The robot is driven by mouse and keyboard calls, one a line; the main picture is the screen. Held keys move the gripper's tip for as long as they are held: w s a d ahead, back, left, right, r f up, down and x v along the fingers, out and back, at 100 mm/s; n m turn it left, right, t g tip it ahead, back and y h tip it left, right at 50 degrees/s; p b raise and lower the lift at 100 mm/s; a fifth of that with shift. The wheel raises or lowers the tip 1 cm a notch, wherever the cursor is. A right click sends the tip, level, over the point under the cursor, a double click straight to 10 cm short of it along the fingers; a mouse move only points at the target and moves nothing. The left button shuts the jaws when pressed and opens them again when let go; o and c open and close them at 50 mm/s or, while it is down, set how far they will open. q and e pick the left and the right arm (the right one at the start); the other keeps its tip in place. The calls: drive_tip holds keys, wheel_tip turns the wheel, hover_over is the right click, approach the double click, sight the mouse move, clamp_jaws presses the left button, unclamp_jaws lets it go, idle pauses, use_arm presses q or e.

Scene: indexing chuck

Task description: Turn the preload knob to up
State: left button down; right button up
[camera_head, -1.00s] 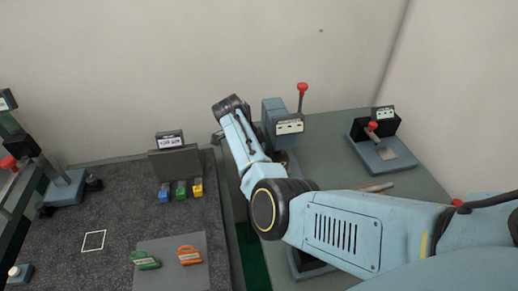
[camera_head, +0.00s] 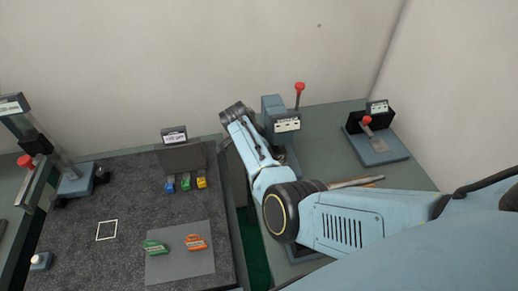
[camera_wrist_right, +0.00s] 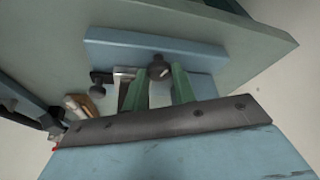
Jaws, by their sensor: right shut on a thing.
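In the right wrist view, the two green fingers of my right gripper (camera_wrist_right: 160,80) reach toward a round dark knob (camera_wrist_right: 158,68) on a blue block (camera_wrist_right: 112,50). The fingertips sit on either side of the knob, and the gripper is shut on it. The knob's pointer and any up mark cannot be made out. In the head view, my right arm crosses from the right and hides the gripper and the knob. My left gripper is in neither view.
A second dark knob (camera_wrist_right: 99,79) is close beside the fingers. In the head view, a blue post with a white label (camera_head: 287,125) and a red-tipped lever (camera_head: 299,90) stand behind my arm. Blue, green and yellow pieces (camera_head: 185,185) and two clips (camera_head: 196,242) lie left.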

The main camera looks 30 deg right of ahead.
drive_tip(key=o, duration=1)
drive_tip(key=p+v, duration=0.6)
drive_tip(key=v, duration=0.6)
drive_tip(key=shift+c, duration=0.2)
